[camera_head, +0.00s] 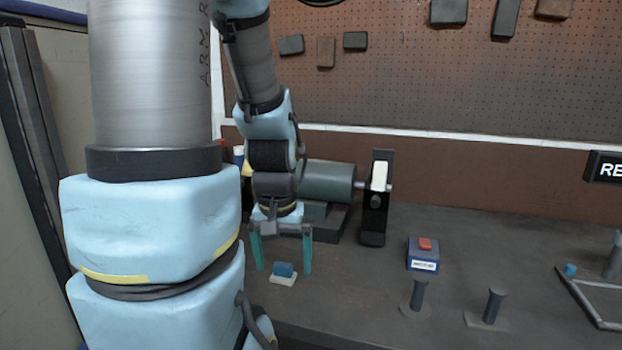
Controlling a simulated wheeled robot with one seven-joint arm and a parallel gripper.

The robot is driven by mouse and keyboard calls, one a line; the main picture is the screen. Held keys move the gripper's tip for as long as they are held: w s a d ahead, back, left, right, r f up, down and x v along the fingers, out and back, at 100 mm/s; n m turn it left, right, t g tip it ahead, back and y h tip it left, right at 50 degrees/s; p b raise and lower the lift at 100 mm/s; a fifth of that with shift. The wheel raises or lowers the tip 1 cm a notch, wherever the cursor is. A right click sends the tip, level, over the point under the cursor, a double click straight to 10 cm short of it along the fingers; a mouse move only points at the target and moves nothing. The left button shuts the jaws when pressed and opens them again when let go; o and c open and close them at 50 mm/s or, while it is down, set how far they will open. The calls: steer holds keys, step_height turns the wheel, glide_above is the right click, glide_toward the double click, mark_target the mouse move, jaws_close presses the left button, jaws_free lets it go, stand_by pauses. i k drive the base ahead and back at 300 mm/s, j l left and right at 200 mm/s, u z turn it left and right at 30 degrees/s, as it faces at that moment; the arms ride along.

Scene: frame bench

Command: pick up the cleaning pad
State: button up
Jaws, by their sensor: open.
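The cleaning pad (283,280) looks like a small white block with a blue top part (284,269), lying on the dark bench near its front edge. My gripper (282,268) points down with its two teal fingers wide apart, one on each side of the pad in the picture. The gripper is open and empty. Whether the fingertips are level with the pad or still above or behind it, I cannot tell from this one view.
A green cylindrical motor (328,181) with a dark upright bracket (377,198) stands behind my gripper. To the right are a blue box with a red button (424,254), two short posts (487,308) and a grey frame (597,300). Bench between is clear.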

mark_target(282, 273)
steer(key=u, duration=1.2)
steer(key=k+l+u, duration=0.9)
steer(key=k+l, duration=0.1)
steer(key=k, duration=0.1)
